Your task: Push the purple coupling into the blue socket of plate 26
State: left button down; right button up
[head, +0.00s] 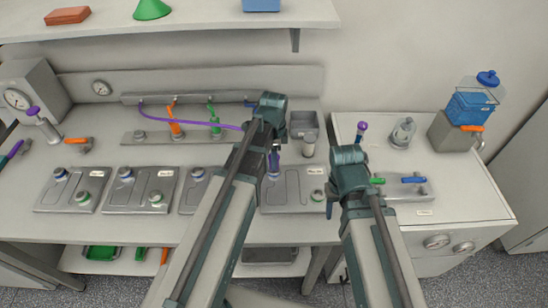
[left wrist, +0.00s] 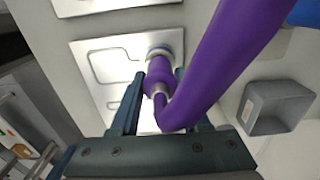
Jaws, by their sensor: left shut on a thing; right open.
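My left gripper (head: 273,168) is shut on the purple coupling (left wrist: 158,74), with one finger on each side of it in the left wrist view (left wrist: 155,82). The coupling's tip is at the blue-ringed socket (left wrist: 160,50) on a metal plate (left wrist: 92,58). I cannot tell whether it is seated or just above. In the head view this plate (head: 293,196) is the rightmost on the bench; its label is too small to read. A purple hose (head: 190,122) runs from the back manifold to the coupling. My right gripper (head: 333,204) is open, near the bench's right end.
Other plates (head: 72,190) stand in a row to the left. A grey open bin (head: 304,122) is behind the plate. An orange-handled valve (head: 174,122) and a green one stand at the back manifold. A cabinet (head: 470,205) with fittings is at the right.

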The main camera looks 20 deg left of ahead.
pick_arm(q)
jog(key=shift+f+b, duration=0.5)
jog(key=shift+f, duration=0.05)
pick_arm(e)
jog(key=shift+f, duration=0.55)
pick_arm(q)
grip_release()
jog(key=shift+r, duration=0.15)
pick_arm(e)
jog(key=shift+r, duration=0.2)
pick_arm(q)
notch_tip(320, 180, up, 14)
jog(key=p, duration=1.4)
jog(key=shift+f, duration=0.2)
pick_arm(e)
notch_tip(320, 180, up, 14)
jog(key=shift+f, duration=0.2)
jog(key=shift+f, duration=0.1)
pick_arm(q)
jog(key=s+d+f+n+y+b, duration=0.1)
jog(key=s+d+f+n+b, duration=0.9)
jog(key=s, duration=0.4)
jog(key=shift+s+d+f+n+b, duration=0.15)
jog(key=shift+d+f+n+b, duration=0.1)
jog(key=shift+f+n+b, duration=0.35)
pick_arm(e)
notch_tip(320, 180, down, 11)
jog(key=shift+f, duration=0.15)
